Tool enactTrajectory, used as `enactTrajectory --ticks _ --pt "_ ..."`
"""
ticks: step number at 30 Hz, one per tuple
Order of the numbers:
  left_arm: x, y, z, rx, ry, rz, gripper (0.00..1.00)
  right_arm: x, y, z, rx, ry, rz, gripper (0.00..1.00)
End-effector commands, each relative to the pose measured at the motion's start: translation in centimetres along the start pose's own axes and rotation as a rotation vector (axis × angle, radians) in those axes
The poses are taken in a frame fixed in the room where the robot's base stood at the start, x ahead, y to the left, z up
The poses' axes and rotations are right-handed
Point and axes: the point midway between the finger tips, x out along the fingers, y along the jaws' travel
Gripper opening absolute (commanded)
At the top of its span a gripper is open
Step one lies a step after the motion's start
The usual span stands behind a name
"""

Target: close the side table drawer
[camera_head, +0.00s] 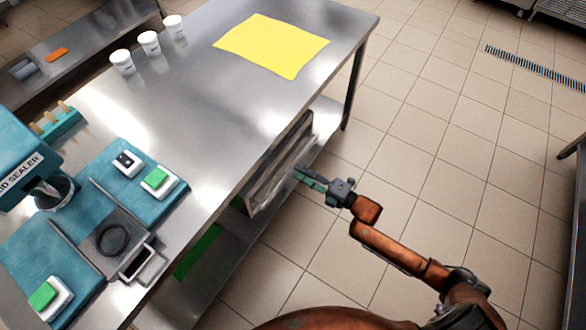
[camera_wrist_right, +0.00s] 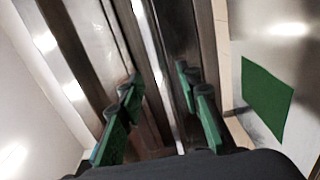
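The side table drawer (camera_head: 276,172) stands out from the long right side of the steel table (camera_head: 215,150), just below the top, so it looks at least partly open. My right gripper (camera_head: 303,176) is at the outer face of the drawer, with its green-padded fingers pointing at it. In the right wrist view the two fingers of the right gripper (camera_wrist_right: 158,85) are spread apart, with dark and metal panel edges of the drawer (camera_wrist_right: 150,45) between and beyond them. I cannot tell whether they touch it. My left gripper is not in view.
Teal mats (camera_head: 140,190) with small devices and a lid sealer (camera_head: 25,150) are at the left. A green item (camera_head: 197,252) is on the lower shelf. The tiled floor at right is clear.

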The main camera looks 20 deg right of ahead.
Motion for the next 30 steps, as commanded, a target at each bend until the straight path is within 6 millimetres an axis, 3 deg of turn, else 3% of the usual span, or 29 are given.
enactTrajectory --ticks 6,12,30 --pt "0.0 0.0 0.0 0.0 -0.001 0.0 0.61 -4.6 -0.1 0.0 0.0 0.0 -0.003 0.32" --pt "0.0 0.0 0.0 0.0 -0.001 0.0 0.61 -7.1 0.0 0.0 -0.001 0.001 -0.001 0.32" --pt "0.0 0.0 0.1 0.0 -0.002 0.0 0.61 -7.7 0.0 0.0 0.0 0.001 0.0 0.32"
